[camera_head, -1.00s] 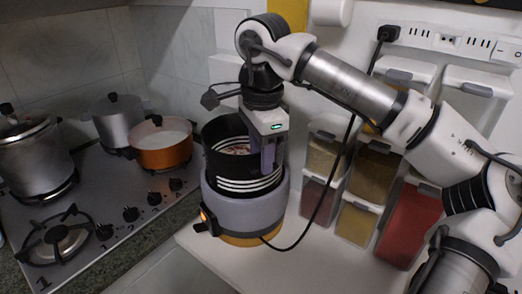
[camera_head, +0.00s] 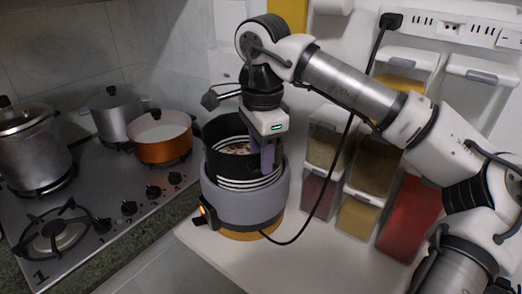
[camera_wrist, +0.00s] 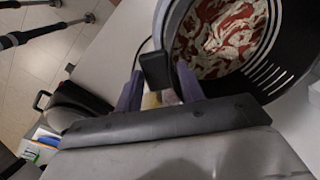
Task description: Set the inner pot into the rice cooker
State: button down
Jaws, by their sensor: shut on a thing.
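The inner pot (camera_head: 212,162) is black with pale curved stripes and holds red and white contents. It sits partly down in the grey-lilac rice cooker (camera_head: 245,208), with much of its wall above the cooker's rim. My gripper (camera_head: 268,152) is shut on the pot's right side, its lilac fingers pointing down. In the wrist view, the pot (camera_wrist: 292,35) is at upper right, and my gripper (camera_wrist: 160,88) has a black piece at the pot's edge between its fingers. How deep the pot's base is inside the cooker is hidden.
The cooker's orange light (camera_head: 203,211) is on. A black cable (camera_head: 330,175) rises from the cooker to the wall socket. Spice dispensers (camera_head: 372,165) stand at right. An orange pot (camera_head: 160,140) is on the stove at left. Bare white counter (camera_head: 290,262) lies in front.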

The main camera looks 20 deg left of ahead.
aim_at(261, 191)
notch_tip(261, 191, down, 6)
jog(key=b, duration=0.4)
jog(key=shift+f+b, duration=0.2)
jog(key=shift+b, duration=0.2)
dwell(2.1)
jog(key=c, duration=0.8)
grip_release()
jog(key=shift+o, duration=0.2)
jog(key=shift+f, duration=0.1)
